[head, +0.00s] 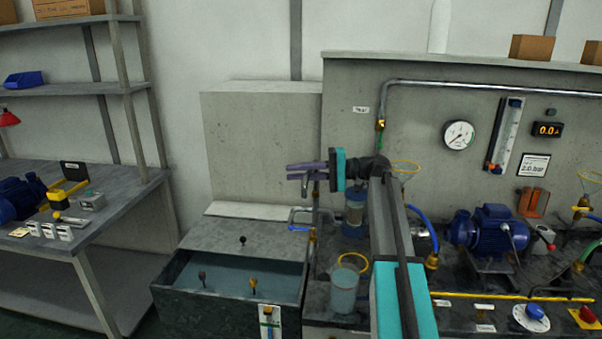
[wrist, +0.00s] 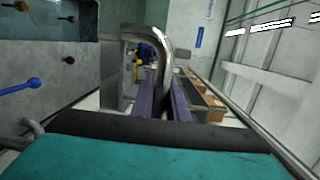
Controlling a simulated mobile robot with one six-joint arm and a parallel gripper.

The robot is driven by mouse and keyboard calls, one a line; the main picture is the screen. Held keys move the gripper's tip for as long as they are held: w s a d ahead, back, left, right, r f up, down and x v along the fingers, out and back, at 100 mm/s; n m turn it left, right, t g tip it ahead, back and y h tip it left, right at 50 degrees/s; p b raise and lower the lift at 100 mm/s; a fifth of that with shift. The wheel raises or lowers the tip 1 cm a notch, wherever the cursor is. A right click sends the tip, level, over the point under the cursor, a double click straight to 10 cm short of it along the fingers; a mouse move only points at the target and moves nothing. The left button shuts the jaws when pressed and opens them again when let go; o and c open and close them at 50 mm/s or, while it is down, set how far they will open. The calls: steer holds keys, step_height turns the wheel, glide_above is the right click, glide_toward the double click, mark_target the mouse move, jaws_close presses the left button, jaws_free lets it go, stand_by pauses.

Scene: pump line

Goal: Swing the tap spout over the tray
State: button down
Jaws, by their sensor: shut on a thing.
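The tap spout (head: 306,187) is a bent chrome pipe on a thin upright stem, near the right edge of the open dark tray (head: 172,302). In the wrist view the spout (wrist: 163,45) rises between my purple fingers and bends over at the top. My gripper (head: 292,172) is shut on the spout, with the fingers pointing left in the head view. In the wrist view my gripper (wrist: 161,98) has a finger on each side of the pipe. A blue tap lever (head: 298,228) sits lower on the fitting. The tray holds bluish water.
Several knobbed rods (head: 202,275) stand in and behind the tray. A clear beaker (head: 344,290) stands right of it, under my arm. A blue-capped filter (head: 355,208) and a blue pump (head: 488,230) stand farther right. A workbench (head: 95,230) is at the left.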

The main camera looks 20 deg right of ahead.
steer(key=shift+r, duration=0.1)
steer(key=c, duration=1.7)
jaws_free()
steer(key=shift+a, duration=0.1)
steer(key=shift+b+v, duration=0.65)
steer(key=shift+v, duration=3.1)
